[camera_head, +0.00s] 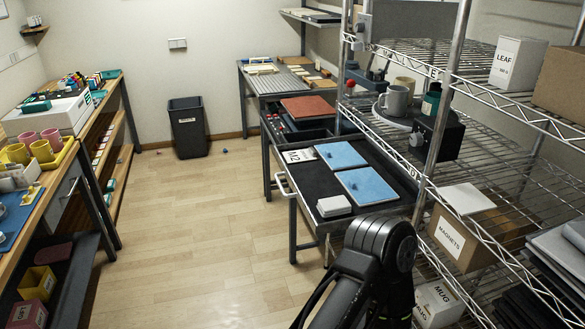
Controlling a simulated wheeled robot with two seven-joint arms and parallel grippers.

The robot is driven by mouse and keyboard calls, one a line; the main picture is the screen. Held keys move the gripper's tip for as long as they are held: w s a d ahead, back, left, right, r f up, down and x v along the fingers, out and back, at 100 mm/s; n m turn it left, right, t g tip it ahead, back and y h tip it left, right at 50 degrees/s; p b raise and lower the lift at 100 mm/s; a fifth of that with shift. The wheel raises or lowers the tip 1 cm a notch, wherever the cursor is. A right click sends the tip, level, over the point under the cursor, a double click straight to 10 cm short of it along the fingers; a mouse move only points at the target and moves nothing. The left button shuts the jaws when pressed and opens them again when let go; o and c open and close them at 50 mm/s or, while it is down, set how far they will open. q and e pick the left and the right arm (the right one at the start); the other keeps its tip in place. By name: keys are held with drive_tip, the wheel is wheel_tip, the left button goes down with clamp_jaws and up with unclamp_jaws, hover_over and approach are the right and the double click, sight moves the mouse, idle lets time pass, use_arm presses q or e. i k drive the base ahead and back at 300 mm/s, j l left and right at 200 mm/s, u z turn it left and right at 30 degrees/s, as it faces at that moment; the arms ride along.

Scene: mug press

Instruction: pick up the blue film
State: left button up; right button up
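Two flat light-blue sheets lie on the dark-topped table at the centre right. The farther blue sheet (342,154) lies beside a white card marked M2 (299,156). The nearer blue sheet (368,187) lies just in front of it, close to a small white stack (334,206). Each has a small dark spot or knob on it. I cannot tell which is the blue film. A black arm link of mine rises at the bottom, in front of the table. Neither of my grippers shows.
A wire shelf rack (437,150) stands close on the right, holding a grey mug (396,103), a press and boxes. A workbench with mugs (40,150) runs along the left. A black bin (188,127) stands at the back. The wooden floor (190,230) between is mostly clear.

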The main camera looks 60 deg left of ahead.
sight(341, 155)
drive_tip(key=u, duration=1.5)
